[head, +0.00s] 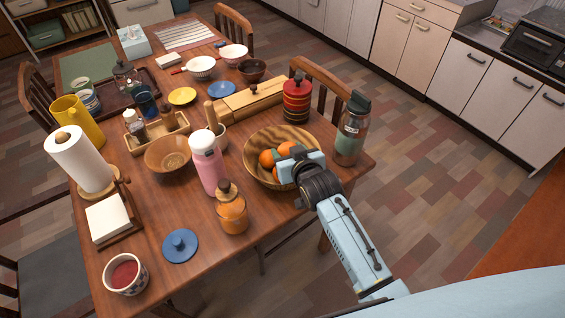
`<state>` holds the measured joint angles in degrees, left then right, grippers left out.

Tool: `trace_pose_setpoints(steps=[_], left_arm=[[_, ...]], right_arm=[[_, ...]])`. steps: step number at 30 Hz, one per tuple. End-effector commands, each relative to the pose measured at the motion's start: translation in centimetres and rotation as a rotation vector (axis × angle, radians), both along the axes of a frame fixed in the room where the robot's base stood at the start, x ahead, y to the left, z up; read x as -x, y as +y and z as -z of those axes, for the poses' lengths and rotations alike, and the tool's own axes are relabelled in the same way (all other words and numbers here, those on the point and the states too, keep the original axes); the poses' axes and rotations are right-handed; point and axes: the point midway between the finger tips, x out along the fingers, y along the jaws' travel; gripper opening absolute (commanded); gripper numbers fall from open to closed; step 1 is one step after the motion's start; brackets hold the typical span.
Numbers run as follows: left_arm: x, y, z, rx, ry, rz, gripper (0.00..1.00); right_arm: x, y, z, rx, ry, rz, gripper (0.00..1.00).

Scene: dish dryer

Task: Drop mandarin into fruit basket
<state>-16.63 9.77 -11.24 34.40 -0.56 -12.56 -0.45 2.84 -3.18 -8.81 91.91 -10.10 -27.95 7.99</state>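The fruit basket is a wide wooden bowl (253,143) at the right end of the table. Two or more orange mandarins (267,158) show in it, one at its left and others partly covered by my gripper. My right gripper (284,170) reaches from the lower right over the front part of the bowl, low among the fruit. My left gripper is not in view.
A steel bottle (350,135) stands close right of the bowl, and a red-and-black stacked jar (297,100) behind it. A pink bottle (206,165) and an orange jar (231,210) stand to the left. The wooden table (135,215) is crowded, with some bare room at the front.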

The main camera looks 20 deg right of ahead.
Motion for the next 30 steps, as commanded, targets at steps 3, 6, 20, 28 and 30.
trace_pose_setpoints(steps=[3,6,20,28,30], left_arm=[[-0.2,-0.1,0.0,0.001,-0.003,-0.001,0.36],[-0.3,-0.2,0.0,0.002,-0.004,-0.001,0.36],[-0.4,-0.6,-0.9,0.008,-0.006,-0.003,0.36],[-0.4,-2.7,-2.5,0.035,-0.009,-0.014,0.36],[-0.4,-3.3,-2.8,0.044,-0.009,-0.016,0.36]], right_arm=[[0.0,0.0,0.0,0.0,-0.001,0.0,0.68],[0.0,0.0,0.0,0.0,-0.001,0.0,0.77],[2.1,-0.2,-1.0,-0.001,0.002,0.0,0.77],[7.8,-0.7,-3.4,0.001,0.002,0.0,0.77],[9.0,-0.8,-3.9,0.001,0.001,0.0,0.77]])
